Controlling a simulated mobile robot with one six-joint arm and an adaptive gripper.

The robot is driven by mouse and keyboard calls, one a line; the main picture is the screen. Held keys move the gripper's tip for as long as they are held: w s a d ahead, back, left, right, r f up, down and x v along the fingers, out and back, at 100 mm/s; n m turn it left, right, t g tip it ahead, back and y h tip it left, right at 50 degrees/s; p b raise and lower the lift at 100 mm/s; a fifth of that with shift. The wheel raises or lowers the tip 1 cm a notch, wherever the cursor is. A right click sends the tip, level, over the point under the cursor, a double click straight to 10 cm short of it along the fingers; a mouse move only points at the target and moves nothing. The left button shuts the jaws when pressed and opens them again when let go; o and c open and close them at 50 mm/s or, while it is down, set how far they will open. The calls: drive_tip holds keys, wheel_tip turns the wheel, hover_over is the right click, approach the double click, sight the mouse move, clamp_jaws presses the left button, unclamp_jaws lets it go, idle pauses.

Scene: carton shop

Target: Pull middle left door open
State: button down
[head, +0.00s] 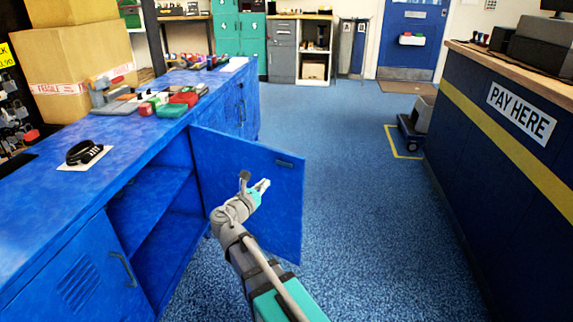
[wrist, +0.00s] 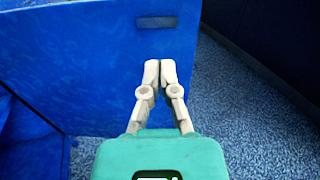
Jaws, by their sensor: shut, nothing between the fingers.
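The middle left door (head: 278,190) is a blue cabinet door on the long blue counter at left. It stands swung wide open, out into the aisle. The compartment behind it (head: 150,205) is open to view, with a shelf inside. My gripper (head: 264,186) is in front of the door's face. In the wrist view my gripper (wrist: 160,66) has its fingertips together with nothing between them. The door (wrist: 95,60) fills the upper left of that view, with a dark slot (wrist: 156,22) near its top edge. I cannot tell whether the fingertips touch the door.
A shut vented door (head: 80,280) with a handle is at the near left. Locks and small tools lie on the blue counter top (head: 160,130). A dark blue pay counter (head: 500,190) lines the right. The blue floor (head: 350,180) between is clear.

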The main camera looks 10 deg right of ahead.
sight(285, 164)
drive_tip(key=x, duration=1.3)
drive_tip(key=shift+w+d, duration=0.35)
drive_tip(key=shift+d, duration=0.05)
idle(0.3)
